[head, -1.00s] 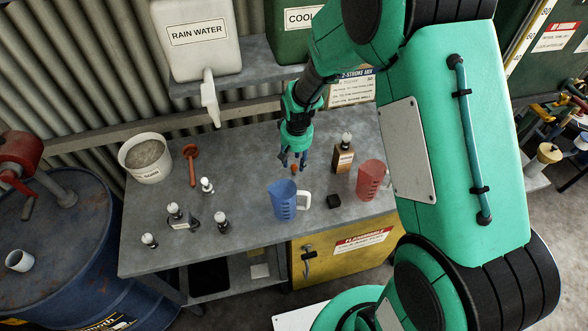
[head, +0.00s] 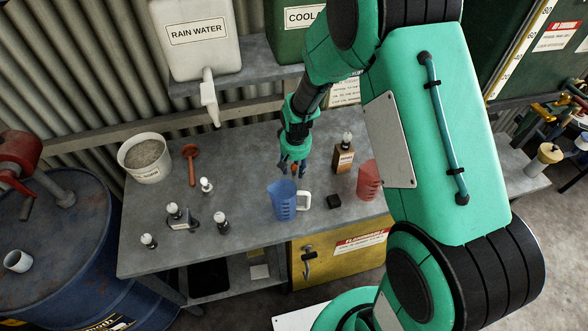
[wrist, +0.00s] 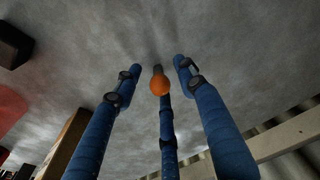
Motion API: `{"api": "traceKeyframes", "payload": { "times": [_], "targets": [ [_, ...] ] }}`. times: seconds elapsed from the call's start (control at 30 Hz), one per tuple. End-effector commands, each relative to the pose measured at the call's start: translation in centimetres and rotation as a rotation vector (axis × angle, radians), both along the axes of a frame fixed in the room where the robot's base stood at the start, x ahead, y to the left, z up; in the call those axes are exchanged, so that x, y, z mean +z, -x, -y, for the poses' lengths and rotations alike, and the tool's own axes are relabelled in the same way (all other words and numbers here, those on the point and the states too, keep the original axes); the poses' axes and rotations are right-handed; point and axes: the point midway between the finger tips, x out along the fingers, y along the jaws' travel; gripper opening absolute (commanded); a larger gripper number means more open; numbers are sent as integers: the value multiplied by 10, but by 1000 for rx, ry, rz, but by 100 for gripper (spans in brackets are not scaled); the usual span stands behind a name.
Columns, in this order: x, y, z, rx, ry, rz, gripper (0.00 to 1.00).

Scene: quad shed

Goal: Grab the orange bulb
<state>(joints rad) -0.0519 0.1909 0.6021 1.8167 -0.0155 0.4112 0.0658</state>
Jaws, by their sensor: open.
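The orange bulb (wrist: 160,86) is small and round and shows in the wrist view between the blue fingers of my gripper (wrist: 158,75). The fingers are spread around it, two at the sides and one behind it. I see no side finger touching it; contact with the middle finger cannot be told. In the head view my gripper (head: 291,168) points down over the bench, and the bulb (head: 294,168) is a small orange patch among the fingers, partly hidden.
A blue jug (head: 284,202) stands just in front of my gripper.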

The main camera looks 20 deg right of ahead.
Motion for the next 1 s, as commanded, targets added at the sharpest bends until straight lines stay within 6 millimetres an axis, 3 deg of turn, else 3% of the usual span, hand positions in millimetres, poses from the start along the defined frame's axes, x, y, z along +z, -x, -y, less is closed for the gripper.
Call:
{"api": "traceKeyframes", "payload": {
  "times": [0.07, 0.2, 0.67, 1.0],
  "targets": [
    [0, 0, 0, 0, 0, 0, 37],
    [0, 0, 0, 0, 0, 0, 9],
    [3, 0, 0, 0, 0, 0, 8],
    [40, -1, 0, 0, 0, 4, 8]
  ]
}}
